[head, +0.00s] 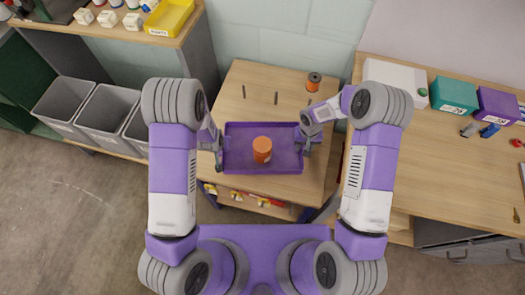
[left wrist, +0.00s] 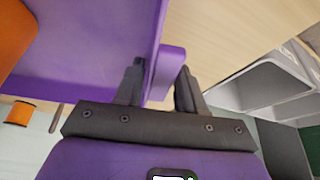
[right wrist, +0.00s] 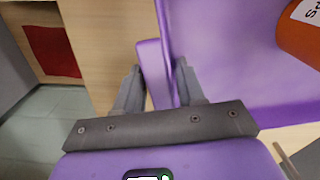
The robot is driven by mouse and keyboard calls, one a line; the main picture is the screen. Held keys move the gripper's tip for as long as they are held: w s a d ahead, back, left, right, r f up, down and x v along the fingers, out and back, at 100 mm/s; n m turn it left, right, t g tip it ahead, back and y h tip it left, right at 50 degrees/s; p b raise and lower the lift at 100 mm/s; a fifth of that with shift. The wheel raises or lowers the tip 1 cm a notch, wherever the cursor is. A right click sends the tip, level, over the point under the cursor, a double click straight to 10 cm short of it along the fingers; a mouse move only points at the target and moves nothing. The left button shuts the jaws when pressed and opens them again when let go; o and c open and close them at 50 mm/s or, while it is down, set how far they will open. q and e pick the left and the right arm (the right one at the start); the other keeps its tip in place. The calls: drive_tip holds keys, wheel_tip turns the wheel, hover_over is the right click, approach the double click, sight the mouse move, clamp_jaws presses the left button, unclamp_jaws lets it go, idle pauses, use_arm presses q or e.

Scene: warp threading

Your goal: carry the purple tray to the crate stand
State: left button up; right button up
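The purple tray (head: 235,167) is level over the wooden table in the head view; whether it touches the table I cannot tell. An orange canister (head: 262,149) stands in it and shows partly in the right wrist view (right wrist: 302,32). My left gripper (left wrist: 160,78) has its fingers on both sides of the tray's left handle (left wrist: 168,62) and looks shut on it. My right gripper (right wrist: 159,75) looks shut on the right handle (right wrist: 153,62) in the same way. Grey crates (head: 107,112) stand in a row on a low wooden stand at the left.
The wooden table (head: 245,80) carries thin dark pegs and an orange spool (head: 313,82) behind the tray. A counter (head: 440,165) at the right holds a teal box (head: 454,94) and a purple box (head: 497,105). A yellow bin (head: 169,16) is on the shelf at upper left. Floor at lower left is clear.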

use_arm(q)
drive_tip(key=shift+o, duration=1.4)
use_arm(e)
drive_tip(key=o, duration=0.3)
drive_tip(key=shift+r, duration=0.1)
use_arm(q)
drive_tip(key=shift+r, duration=0.15)
drive_tip(key=v, duration=1.1)
drive_tip(key=shift+s+r, duration=0.25)
drive_tip(key=shift+r, duration=0.1)
use_arm(e)
wheel_tip(320, 180, up, 12)
use_arm(q)
drive_tip(key=shift+s, duration=0.1)
